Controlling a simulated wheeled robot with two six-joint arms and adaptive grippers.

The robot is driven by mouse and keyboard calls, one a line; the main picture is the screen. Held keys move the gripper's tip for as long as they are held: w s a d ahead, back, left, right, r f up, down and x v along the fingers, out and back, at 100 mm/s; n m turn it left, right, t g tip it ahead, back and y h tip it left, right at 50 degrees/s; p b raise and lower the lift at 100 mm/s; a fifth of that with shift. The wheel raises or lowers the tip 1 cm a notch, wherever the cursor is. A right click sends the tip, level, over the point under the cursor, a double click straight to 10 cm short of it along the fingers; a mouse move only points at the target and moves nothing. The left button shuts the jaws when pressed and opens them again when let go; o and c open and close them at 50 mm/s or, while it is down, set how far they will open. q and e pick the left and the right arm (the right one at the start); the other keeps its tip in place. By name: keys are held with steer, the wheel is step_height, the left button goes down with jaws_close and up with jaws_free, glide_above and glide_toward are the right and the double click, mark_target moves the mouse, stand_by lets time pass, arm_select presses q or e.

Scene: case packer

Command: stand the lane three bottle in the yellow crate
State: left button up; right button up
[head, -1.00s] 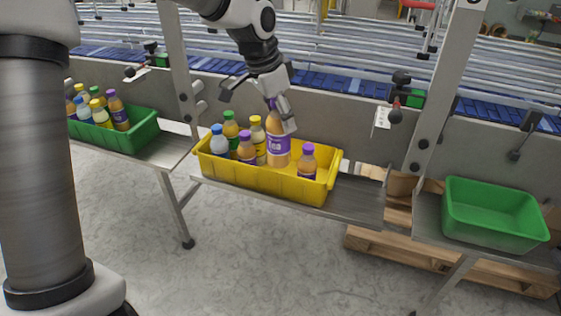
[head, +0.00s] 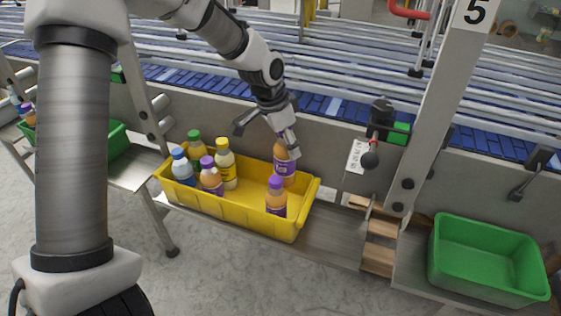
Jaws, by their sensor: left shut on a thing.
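The yellow crate (head: 236,217) sits on a metal shelf in the middle of the head view. My left gripper (head: 286,143) reaches down over its back right part and is shut on the top of an orange bottle with a purple label (head: 284,168). That bottle is upright at the crate's back right; its base is hidden, so I cannot tell whether it touches the floor. A purple-capped bottle (head: 276,197) stands in front of it. Several bottles stand at the left end, among them a yellow-capped one (head: 225,167). My right gripper is not in view.
An empty green crate (head: 486,262) stands on a shelf at the right. Another green crate (head: 108,146) is at the left, partly behind my arm. Blue conveyor rollers run behind.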

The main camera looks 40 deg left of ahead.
mark_target(277, 137)
arm_select(q)
steer(key=x, duration=0.5)
steer(key=shift+a+f+p, duration=0.35)
steer(key=f, duration=0.3)
steer(key=shift+s+f+p, duration=0.1)
steer(key=shift+s+p, duration=0.3)
steer(key=shift+w+f, duration=0.15)
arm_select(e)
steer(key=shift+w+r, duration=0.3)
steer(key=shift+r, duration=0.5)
arm_select(q)
steer(key=o, duration=1.5)
steer(key=shift+o, duration=0.2)
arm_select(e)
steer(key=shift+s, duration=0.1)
arm_select(q)
steer(key=b+v, duration=0.2)
steer(key=v, duration=0.9)
steer(key=shift+r, duration=0.55)
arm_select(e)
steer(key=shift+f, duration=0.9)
